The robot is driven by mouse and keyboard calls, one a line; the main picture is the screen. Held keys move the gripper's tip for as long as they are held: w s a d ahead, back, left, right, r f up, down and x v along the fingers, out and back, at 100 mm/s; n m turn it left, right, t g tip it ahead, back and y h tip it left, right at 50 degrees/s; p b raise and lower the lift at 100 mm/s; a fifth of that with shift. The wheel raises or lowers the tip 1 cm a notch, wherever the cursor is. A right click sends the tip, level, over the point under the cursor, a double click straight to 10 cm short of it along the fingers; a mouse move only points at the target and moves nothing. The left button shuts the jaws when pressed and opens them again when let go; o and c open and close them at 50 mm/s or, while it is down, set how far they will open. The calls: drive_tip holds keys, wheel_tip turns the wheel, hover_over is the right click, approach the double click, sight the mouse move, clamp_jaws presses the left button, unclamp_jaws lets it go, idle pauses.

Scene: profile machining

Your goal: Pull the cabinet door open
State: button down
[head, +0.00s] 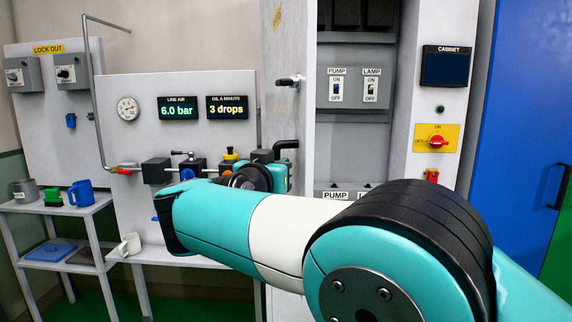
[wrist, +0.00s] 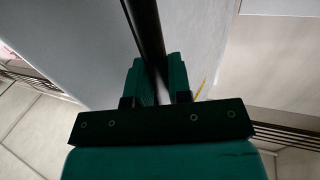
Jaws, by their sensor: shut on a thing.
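The cabinet door (head: 290,45) is a pale grey panel standing open at an angle, and the inside of the cabinet (head: 408,100) shows to its right. A black bar handle (head: 289,146) sticks out from the door. In the wrist view the dark bar (wrist: 148,38) runs down between the fingers of my gripper (wrist: 157,80). The gripper is shut on the bar. In the head view my arm reaches across to the handle, and the gripper (head: 284,170) is partly hidden by the wrist. My arm hides the lower part of the door.
Inside the cabinet are PUMP and LAMP switches (head: 354,90). A red rotary switch (head: 436,141) on a yellow plate is on the right frame. Left of the door is a panel with a gauge (head: 128,109) and valves. Mugs stand on a shelf (head: 62,209) at far left.

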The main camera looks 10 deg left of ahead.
drive_tip(key=shift+s+a, duration=0.1)
drive_tip(key=shift+a, duration=0.25)
drive_tip(key=c, duration=1.1)
unclamp_jaws()
